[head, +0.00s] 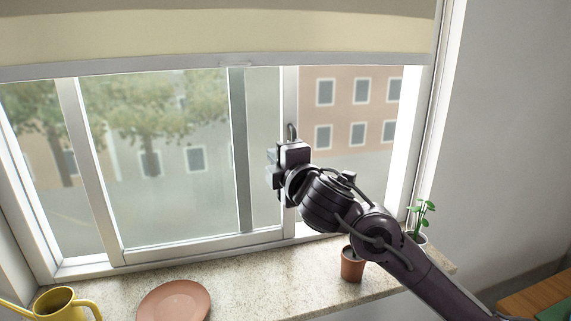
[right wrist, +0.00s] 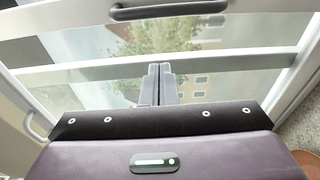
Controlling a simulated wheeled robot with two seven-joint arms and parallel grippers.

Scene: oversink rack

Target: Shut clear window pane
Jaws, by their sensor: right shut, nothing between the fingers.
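The clear window pane (head: 165,160) is a large glass pane in a white frame, in the left and middle of the window. Its right upright (head: 290,95) has a dark handle (head: 291,130), just above my right gripper (head: 273,168). The window section right of that upright shows the brick building; I cannot tell if glass covers it. My right gripper is shut and empty, in front of the pane's right edge; the right wrist view shows its closed fingers (right wrist: 160,84) together. A dark grey bar handle (right wrist: 168,9) crosses the top there. Contact with the frame is unclear.
A cream blind (head: 210,30) hangs above. The stone sill (head: 240,285) holds a yellow watering can (head: 62,304), a pink plate (head: 174,301), a brown pot (head: 352,265) below my right arm, and a green plant (head: 421,212) at the right.

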